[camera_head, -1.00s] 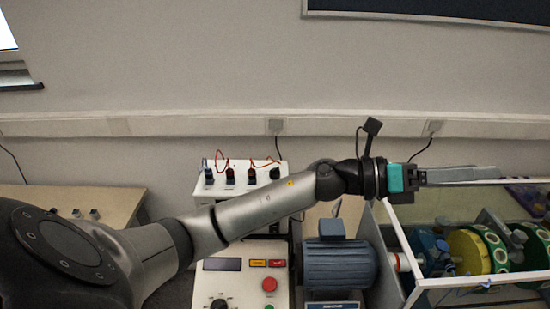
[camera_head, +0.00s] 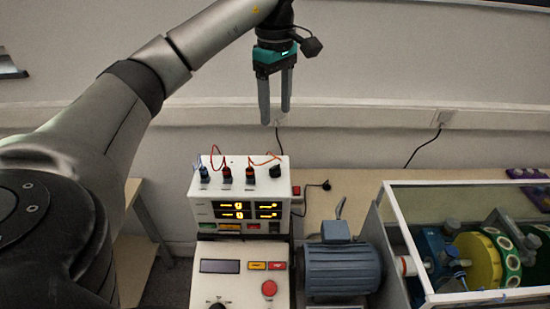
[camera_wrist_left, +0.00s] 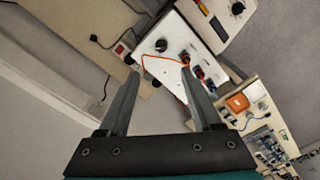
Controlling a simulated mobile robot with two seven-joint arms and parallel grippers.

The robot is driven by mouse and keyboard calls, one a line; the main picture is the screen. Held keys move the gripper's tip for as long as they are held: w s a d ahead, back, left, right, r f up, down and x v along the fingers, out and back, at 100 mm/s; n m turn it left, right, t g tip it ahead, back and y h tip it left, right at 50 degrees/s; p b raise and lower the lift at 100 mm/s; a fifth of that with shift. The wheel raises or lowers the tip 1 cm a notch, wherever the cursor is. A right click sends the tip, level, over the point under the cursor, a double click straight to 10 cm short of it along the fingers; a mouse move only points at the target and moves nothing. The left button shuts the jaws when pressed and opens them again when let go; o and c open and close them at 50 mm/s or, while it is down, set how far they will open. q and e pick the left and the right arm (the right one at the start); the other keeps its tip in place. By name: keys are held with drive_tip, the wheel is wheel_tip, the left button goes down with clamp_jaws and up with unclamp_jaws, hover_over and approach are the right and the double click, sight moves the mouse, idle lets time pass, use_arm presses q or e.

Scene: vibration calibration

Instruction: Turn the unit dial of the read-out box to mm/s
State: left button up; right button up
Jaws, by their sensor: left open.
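The read-out box (camera_head: 200,211) is white with two lit amber displays on its front. A black knob (camera_head: 275,171), which looks like the unit dial, sits at the right end of its sloping top, beside several plugs with coloured leads. My left gripper (camera_head: 275,117) is open and empty, fingers pointing down, and shows above the knob in the head view. In the left wrist view the knob (camera_wrist_left: 161,45) lies beyond and between the open fingertips (camera_wrist_left: 160,73), apart from them. The knob's setting is too small to read. My right gripper is not in view.
A control box (camera_head: 240,285) with a red button stands in front of the read-out box. A blue-grey motor (camera_head: 340,268) and a clear-sided enclosure (camera_head: 405,235) are to the right. Loose leads (camera_head: 217,155) arch over the read-out box's top.

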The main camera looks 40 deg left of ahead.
sight(275, 166)
use_arm(q)
wheel_tip(275, 166, down, 15)
drive_tip(key=shift+f, duration=0.1)
idle(0.5)
clamp_jaws()
idle(0.5)
